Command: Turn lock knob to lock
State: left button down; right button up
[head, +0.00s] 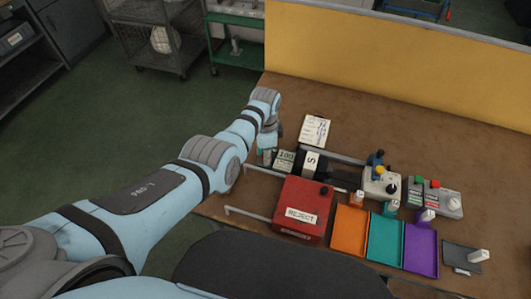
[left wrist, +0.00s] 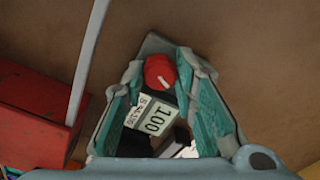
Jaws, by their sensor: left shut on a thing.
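The red lock knob (left wrist: 160,69) shows in the left wrist view, with a small white mark on its face. My left gripper (left wrist: 165,73) has its teal-padded fingertips closed around the knob, one on each side. In the head view the same left gripper (head: 266,149) reaches down at the table's left part, beside a display reading 100 (head: 285,157). The knob is hidden behind the gripper there. The display (left wrist: 152,118) also shows between the fingers in the left wrist view. My right gripper is in neither view.
A red REJECT box (head: 303,206) stands right of my left arm, with metal rails (head: 248,214) beside it. Orange (head: 349,231), teal (head: 385,240) and purple (head: 421,249) trays lie further right. A yellow partition (head: 400,60) closes the table's back. A white card (head: 315,130) lies behind the display.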

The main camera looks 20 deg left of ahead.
pick_arm(q)
jog(key=shift+s+m+p, duration=0.1)
jog(key=shift+m+p, duration=0.2)
jog(key=shift+m, duration=0.8)
jog(key=m, duration=0.2)
jog(key=shift+f+m, duration=0.15)
jog(key=shift+m, duration=0.15)
jog(key=c, duration=1.6)
grip_release()
jog(key=shift+d, duration=0.1)
